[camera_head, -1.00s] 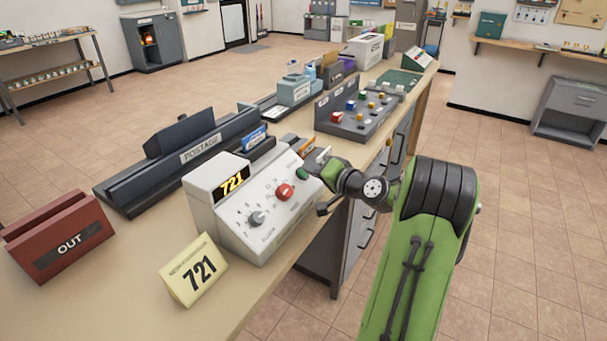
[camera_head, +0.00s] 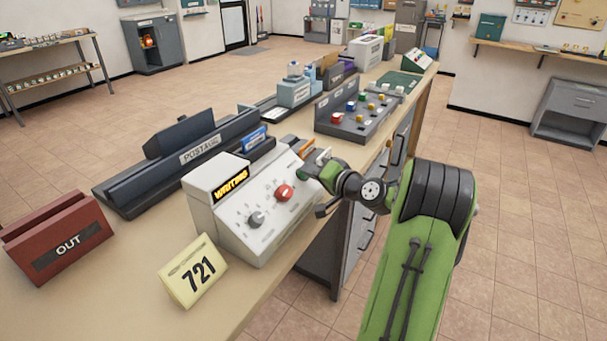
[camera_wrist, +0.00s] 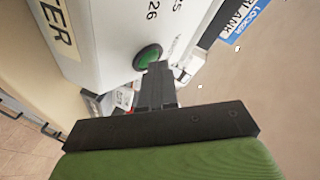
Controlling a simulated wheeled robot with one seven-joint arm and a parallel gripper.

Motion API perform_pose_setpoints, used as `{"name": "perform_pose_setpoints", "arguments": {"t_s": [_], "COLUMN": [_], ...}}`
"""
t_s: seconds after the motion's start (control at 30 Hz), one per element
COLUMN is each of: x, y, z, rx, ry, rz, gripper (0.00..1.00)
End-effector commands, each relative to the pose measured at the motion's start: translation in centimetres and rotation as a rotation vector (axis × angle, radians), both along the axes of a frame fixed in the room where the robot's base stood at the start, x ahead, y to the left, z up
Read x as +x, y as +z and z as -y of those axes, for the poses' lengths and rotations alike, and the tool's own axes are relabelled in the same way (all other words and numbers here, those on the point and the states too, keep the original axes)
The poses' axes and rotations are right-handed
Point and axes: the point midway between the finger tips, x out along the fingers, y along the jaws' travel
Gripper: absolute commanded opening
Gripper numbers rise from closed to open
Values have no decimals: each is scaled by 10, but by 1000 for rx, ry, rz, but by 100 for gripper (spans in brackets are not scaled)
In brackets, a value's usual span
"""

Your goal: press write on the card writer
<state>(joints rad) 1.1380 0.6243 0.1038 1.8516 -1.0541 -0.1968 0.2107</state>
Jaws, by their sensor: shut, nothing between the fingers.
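The card writer (camera_head: 232,215) is a white sloped box on the counter, with a grey knob (camera_head: 256,219) and a red knob (camera_head: 284,192). Its display (camera_head: 231,183) reads "WRITING" in yellow. In the wrist view its green round button (camera_wrist: 148,57) is on the white face. My gripper (camera_wrist: 158,70) is shut and empty, its fingertips at the button's lower edge; touching or just in front of it, I cannot tell. In the head view the gripper (camera_head: 308,168) is at the writer's right end and hides the button.
A yellow card reading 721 (camera_head: 194,271) stands in front of the writer. A red OUT tray (camera_head: 60,240) is at left, a dark POSTAGE unit (camera_head: 190,160) behind. A grey block with coloured pieces (camera_head: 352,125) lies farther along the counter. Floor at right is open.

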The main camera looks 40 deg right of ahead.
Motion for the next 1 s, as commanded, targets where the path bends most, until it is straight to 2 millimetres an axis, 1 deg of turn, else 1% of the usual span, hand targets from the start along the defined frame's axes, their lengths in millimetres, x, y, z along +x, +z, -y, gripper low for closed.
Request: {"name": "perform_pose_setpoints", "arguments": {"t_s": [0.17,0.4,0.73,1.0], "x": [-1,-8,-9,-22], "y": [2,13,15,36], "z": [0,2,3,7], "rx": [1,0,0,0], "ry": [1,2,1,0], "rz": [-1,-1,-1,0], "gripper": [0,0,0,0]}}
